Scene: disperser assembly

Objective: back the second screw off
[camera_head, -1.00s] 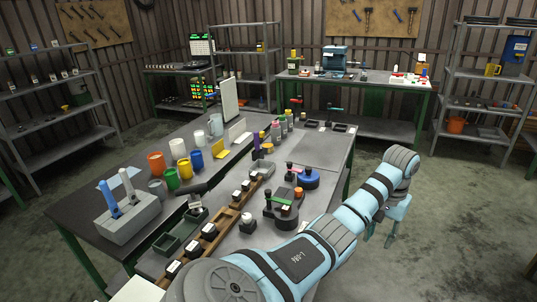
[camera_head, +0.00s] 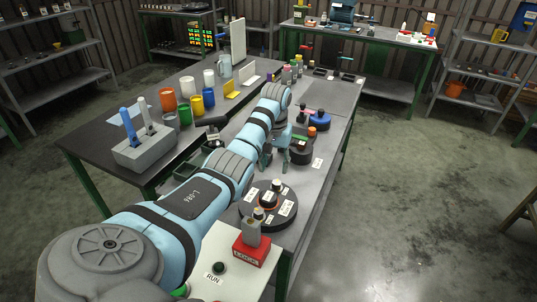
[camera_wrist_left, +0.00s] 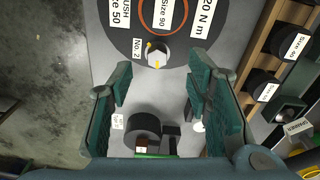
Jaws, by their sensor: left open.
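My left gripper (camera_head: 278,155) hangs over the workbench just beyond a dark round disc (camera_head: 268,215) with white labels and an orange ring. The left wrist view shows its two teal fingers (camera_wrist_left: 160,88) spread wide with nothing between them. The disc's edge (camera_wrist_left: 121,38) fills the top of that view. A small pale screw head with yellow marks (camera_wrist_left: 157,56) stands at the disc's rim beside a "No 2" label, ahead of the fingertips and apart from them. In the head view it appears as a pale knob (camera_head: 277,185). My right gripper is out of view.
A red "LOCK" block (camera_head: 250,252) and a "RUN" panel (camera_head: 215,262) stand nearest me. Dark round fixtures (camera_wrist_left: 143,124) lie below the fingers in the wrist view. A wooden rail (camera_wrist_left: 262,50) of labelled parts runs alongside. Coloured cups (camera_head: 184,113) stand left.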

